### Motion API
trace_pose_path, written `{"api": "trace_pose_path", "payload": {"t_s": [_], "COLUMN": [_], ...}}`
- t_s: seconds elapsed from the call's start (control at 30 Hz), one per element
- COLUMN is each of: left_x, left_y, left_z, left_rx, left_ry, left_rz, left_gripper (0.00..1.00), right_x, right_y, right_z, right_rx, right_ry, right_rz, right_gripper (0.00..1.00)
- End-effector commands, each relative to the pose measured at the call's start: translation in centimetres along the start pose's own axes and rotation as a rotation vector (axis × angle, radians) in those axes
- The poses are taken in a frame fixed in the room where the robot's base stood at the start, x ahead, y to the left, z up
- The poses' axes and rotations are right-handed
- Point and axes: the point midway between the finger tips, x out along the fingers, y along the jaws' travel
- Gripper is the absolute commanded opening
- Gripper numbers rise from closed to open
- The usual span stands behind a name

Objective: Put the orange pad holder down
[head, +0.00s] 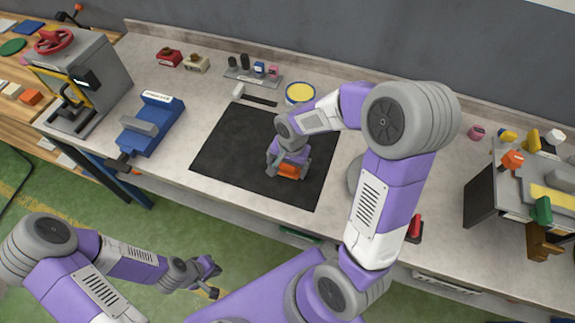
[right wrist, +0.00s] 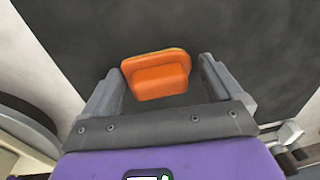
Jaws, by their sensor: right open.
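The orange pad holder (right wrist: 157,74) is on the black mat (right wrist: 250,45) in the right wrist view, between the open fingers of my right gripper (right wrist: 158,85). Gaps show on both sides of it, so the fingers look apart from it. In the head view the pad holder (head: 288,171) shows under my right gripper (head: 287,168), which partly covers it, over the lower right part of the mat (head: 240,150). My left gripper (head: 210,279) hangs over the green floor, away from the bench, with its fingers apart and nothing between them.
A blue vise (head: 150,125) stands left of the mat. A round yellow-topped tin (head: 300,93) and a black-handled brush or hammer (head: 258,99) lie behind it. A grey press with a red wheel (head: 85,75) stands far left. A rack of coloured blocks (head: 530,190) is at right. The mat's left part is clear.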

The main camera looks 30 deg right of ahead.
Motion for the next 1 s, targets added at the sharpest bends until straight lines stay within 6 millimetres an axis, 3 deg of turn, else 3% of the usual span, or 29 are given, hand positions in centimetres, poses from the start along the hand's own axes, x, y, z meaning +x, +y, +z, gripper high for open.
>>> {"api": "trace_pose_path", "payload": {"t_s": [0.03,0.37,0.8,1.0], "left_x": [0.3,-0.8,-3.2,-3.6], "left_y": [-0.1,0.3,1.2,1.4], "left_z": [0.0,0.0,0.1,0.2], "left_rx": [0.0,0.0,0.0,0.0], "left_ry": [0.0,0.0,0.0,0.0], "left_rz": [0.0,0.0,0.0,0.0], "left_gripper": [0.0,0.0,0.0,0.0], "right_x": [1.3,0.2,-9.6,-12.0], "right_y": [0.9,0.8,0.3,0.2], "right_z": [0.5,0.5,0.3,0.2], "right_rx": [0.009,0.009,0.003,0.001], "right_ry": [-0.021,-0.021,-0.014,-0.014], "right_rz": [0.023,0.023,0.014,0.016], "right_gripper": [1.0,1.0,1.0,1.0]}}
